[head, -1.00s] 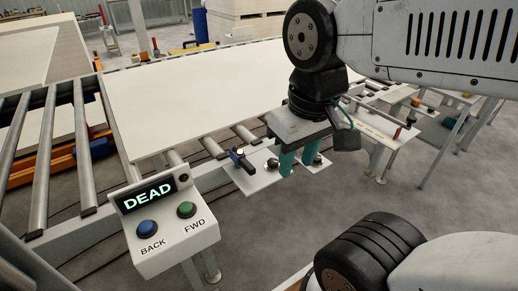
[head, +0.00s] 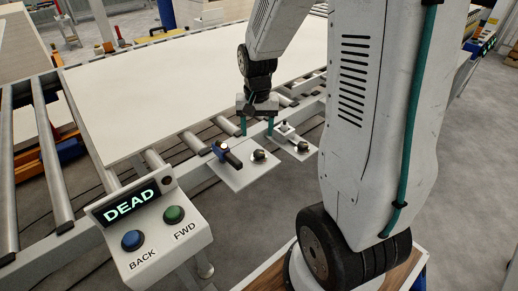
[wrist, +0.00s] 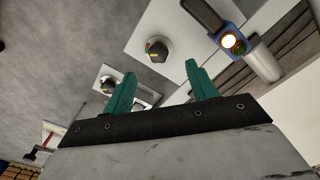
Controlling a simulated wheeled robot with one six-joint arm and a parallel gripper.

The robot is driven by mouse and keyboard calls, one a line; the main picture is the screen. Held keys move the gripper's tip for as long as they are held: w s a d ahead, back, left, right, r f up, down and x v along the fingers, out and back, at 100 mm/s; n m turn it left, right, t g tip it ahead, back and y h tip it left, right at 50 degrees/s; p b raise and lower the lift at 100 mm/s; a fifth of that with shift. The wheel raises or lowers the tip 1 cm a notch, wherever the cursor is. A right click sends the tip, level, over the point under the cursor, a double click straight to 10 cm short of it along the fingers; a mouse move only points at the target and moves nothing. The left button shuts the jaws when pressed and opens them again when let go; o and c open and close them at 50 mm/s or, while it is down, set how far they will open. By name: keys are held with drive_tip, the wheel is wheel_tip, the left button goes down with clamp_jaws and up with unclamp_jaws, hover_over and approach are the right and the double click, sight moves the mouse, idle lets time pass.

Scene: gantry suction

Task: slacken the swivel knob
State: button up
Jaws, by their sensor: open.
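Two dark round knobs with pale pointer marks stand on white plates beside the roller conveyor; I cannot tell from the labels which is the swivel knob. The nearer knob (head: 259,155) shares its plate with a blue fitting with a black handle (head: 226,153). The farther knob (head: 302,146) is on the plate to the right. In the wrist view the nearer knob (wrist: 157,50) shows beyond my fingertips, and the other knob (wrist: 108,84) is beside the left finger. My gripper (head: 256,131) is open and empty, its teal fingers pointing down near the plates, touching neither knob.
A control box (head: 150,230) reading DEAD, with blue and green buttons, stands at the front left. A large white board (head: 170,88) lies on the rollers behind the plates. Grey floor to the right of the plates is clear.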

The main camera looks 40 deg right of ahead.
sight(259, 152)
drive_tip(key=shift+w+d+f+m, duration=0.15)
drive_tip(key=shift+d+f, duration=0.15)
drive_tip(key=shift+f, duration=0.25)
drive_tip(key=shift+w+d+f+m, duration=0.15)
drive_tip(key=shift+d+f, duration=0.15)
drive_tip(key=shift+f, duration=0.2)
wheel_tip(259, 152, down, 8)
drive_tip(key=shift+r, duration=0.25)
drive_tip(key=c, duration=1)
